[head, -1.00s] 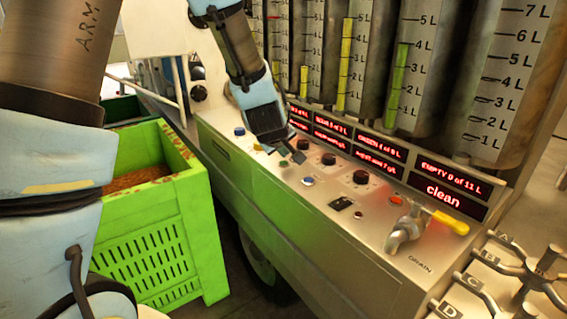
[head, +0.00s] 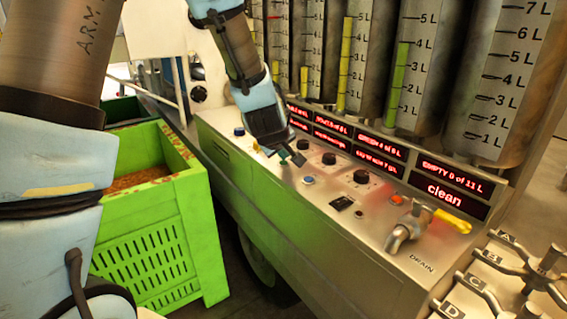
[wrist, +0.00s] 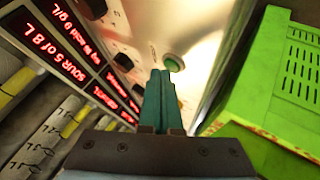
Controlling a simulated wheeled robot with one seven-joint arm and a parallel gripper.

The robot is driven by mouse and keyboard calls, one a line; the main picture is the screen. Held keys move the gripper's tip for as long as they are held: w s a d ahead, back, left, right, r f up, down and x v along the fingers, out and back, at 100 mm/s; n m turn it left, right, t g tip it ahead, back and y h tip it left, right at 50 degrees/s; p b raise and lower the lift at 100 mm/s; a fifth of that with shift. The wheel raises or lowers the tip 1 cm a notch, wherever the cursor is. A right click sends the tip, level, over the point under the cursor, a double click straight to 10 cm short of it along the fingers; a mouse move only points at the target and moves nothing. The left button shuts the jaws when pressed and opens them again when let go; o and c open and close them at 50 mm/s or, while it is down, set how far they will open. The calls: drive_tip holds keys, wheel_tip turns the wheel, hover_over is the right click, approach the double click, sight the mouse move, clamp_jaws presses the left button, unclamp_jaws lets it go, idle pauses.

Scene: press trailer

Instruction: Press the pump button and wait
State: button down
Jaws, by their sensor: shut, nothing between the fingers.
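My gripper (head: 297,160) is shut and empty, reaching down over the sloping metal control panel (head: 335,222). In the wrist view its teal fingers (wrist: 161,74) point at a round green button (wrist: 174,62) on the panel. The fingertips are right beside the button's edge; I cannot tell whether they touch it. Other panel buttons are a blue one (head: 308,180), another blue one (head: 239,131) at the far left and an orange one (head: 396,200). Their labels are too small to read, so I cannot tell which is the pump button.
Black knobs (head: 361,177) and a drain tap with a yellow handle (head: 452,222) stick up from the panel. A green crate (head: 155,235) stands to the left.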

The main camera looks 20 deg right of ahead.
drive_tip(key=shift+f+b, duration=0.35)
drive_tip(key=shift+f, duration=0.05)
drive_tip(key=shift+r, duration=0.1)
idle(0.5)
drive_tip(key=shift+r+p, duration=0.7)
drive_tip(key=shift+r, duration=0.05)
drive_tip(key=shift+r+p, duration=2.1)
drive_tip(key=shift+r, duration=0.4)
wheel_tip(320, 180, up, 10)
drive_tip(key=p, duration=0.9)
hover_over(284, 167)
drive_tip(key=shift+w, duration=0.1)
